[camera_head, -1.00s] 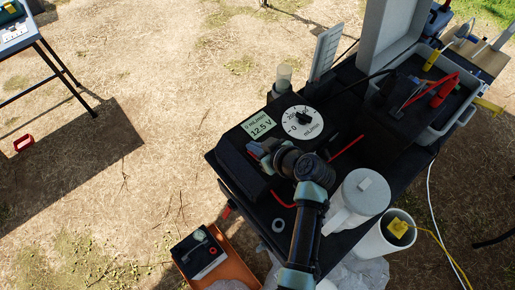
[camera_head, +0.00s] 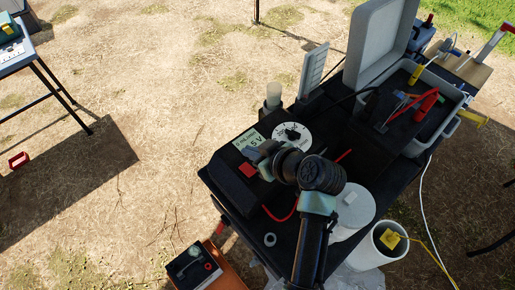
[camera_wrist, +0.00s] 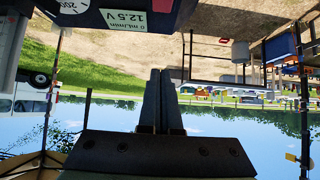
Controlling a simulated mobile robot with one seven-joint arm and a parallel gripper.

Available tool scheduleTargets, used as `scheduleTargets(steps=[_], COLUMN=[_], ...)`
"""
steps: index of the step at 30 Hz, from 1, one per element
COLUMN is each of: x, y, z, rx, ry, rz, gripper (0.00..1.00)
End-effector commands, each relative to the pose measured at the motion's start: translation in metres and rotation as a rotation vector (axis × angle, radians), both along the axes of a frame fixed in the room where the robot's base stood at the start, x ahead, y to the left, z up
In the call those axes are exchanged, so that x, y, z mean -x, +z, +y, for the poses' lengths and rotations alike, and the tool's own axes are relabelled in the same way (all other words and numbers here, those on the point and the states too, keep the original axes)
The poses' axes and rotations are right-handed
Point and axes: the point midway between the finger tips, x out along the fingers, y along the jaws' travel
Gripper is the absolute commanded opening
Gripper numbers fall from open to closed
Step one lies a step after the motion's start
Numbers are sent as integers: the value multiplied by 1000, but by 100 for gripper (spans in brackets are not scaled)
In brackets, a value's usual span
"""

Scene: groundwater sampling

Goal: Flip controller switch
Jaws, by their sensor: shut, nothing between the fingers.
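The black controller box (camera_head: 222,170) stands at the left edge of the dark table. Its top carries a pale display (camera_head: 251,143), a white dial with a black knob (camera_head: 292,135) and a red part (camera_head: 248,171) that looks like the switch. My gripper (camera_head: 252,153) is shut and empty, just above the box between display and red part; contact cannot be told. In the wrist view, the shut fingers (camera_wrist: 160,80) point past the upside-down controller, whose display (camera_wrist: 130,18) reads 0 mL/min and 12.5 V. The switch cannot be made out there.
A white lidded jug (camera_head: 353,207) and a white bucket (camera_head: 388,252) stand right of my arm. A battery (camera_head: 383,131) with red and black clamps and an open grey case (camera_head: 452,103) are behind. A capped vial (camera_head: 273,95) stands behind the dial. A red cable runs beside the controller.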

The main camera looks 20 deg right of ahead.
Motion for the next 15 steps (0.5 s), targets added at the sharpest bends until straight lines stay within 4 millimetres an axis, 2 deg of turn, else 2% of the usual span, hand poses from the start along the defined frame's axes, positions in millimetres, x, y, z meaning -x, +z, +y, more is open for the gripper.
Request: scheduleTargets(steps=[6,15], x=[14,18], y=[23,28], z=[-6,-7], rx=[0,-1], ry=[-1,-1], rz=[-1,2], gripper=[0,0])
